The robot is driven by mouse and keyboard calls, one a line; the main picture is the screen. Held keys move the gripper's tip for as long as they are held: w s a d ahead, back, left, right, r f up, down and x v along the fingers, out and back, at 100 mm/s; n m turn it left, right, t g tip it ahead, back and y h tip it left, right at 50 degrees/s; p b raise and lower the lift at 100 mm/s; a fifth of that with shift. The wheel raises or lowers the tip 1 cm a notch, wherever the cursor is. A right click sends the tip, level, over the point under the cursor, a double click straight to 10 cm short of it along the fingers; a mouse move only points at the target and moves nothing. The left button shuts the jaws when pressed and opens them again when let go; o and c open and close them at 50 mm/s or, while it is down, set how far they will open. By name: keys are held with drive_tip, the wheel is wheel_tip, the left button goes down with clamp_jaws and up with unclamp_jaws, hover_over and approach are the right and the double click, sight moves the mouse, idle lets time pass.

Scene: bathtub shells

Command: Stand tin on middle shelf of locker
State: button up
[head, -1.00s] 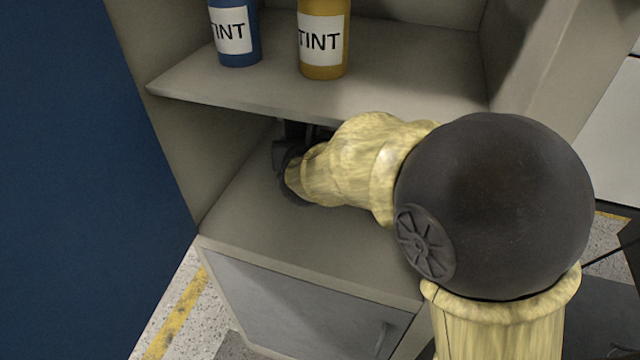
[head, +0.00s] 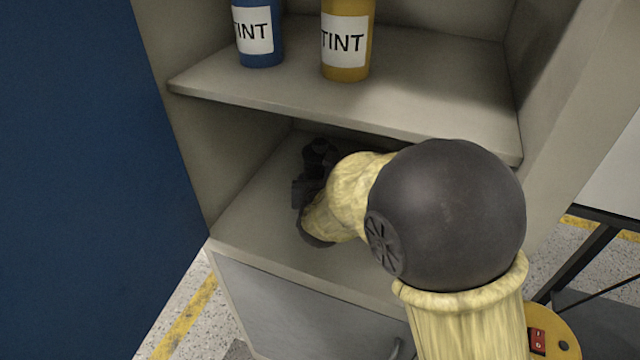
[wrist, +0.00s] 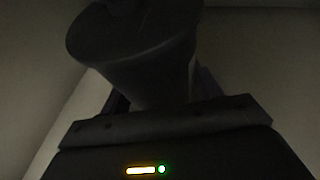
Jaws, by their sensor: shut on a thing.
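My gripper (head: 306,190) is inside the open bay of the locker (head: 185,150), under the shelf with the bottles and above the bay floor. In the wrist view my gripper (wrist: 155,100) is shut on a dark, tapered thing with a wide rounded end, which I take to be the tin (wrist: 135,45). Its colour and label are lost in shadow. In the head view, a dark shape at the gripper is too dim to separate from the fingers. I cannot tell whether the tin touches the bay floor (head: 255,240).
A blue TINT bottle (head: 258,30) and a yellow TINT bottle (head: 346,40) stand on the shelf (head: 430,95) just above my arm. A grey door (head: 290,305) is below the bay. A blue panel (head: 70,180) stands at the left. The bay floor's front left is clear.

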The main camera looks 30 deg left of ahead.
drive_tip(key=shift+f, duration=0.1)
drive_tip(key=shift+f, duration=0.1)
drive_tip(key=o, duration=1.7)
drive_tip(key=shift+f, duration=0.1)
drive_tip(key=shift+c, duration=0.2)
drive_tip(key=shift+s+d+r, duration=0.15)
drive_tip(key=shift+s+r, duration=0.05)
drive_tip(key=v, duration=1.1)
drive_tip(key=shift+s+d+p, duration=0.2)
drive_tip(key=shift+p, duration=0.2)
